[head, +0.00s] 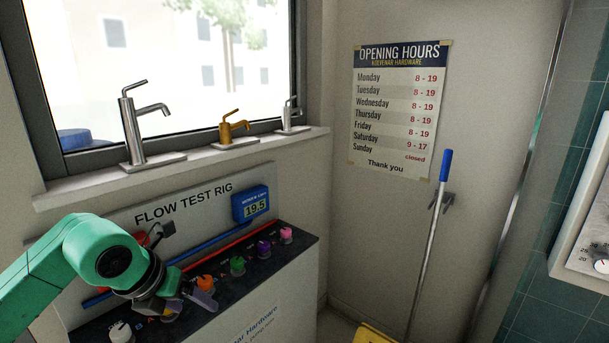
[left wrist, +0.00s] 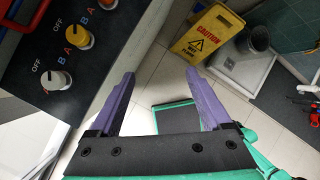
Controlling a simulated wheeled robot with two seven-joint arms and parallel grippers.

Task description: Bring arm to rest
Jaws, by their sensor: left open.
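My left arm, green, comes in from the left in the head view, and its gripper (head: 188,304) is low in front of the flow test rig (head: 290,250). In the left wrist view the two purple fingers of my left gripper (left wrist: 160,100) stand wide apart with nothing between them. Below the gap are pale floor tiles and a dark, green-edged panel. My right gripper is in neither view.
The rig carries a row of coloured knobs, including a green knob (head: 237,265) and a white knob (head: 120,331). A yellow caution sign (left wrist: 207,38) and a grey bucket (left wrist: 252,42) stand on the floor. A blue-handled pole (head: 431,240) leans at the wall.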

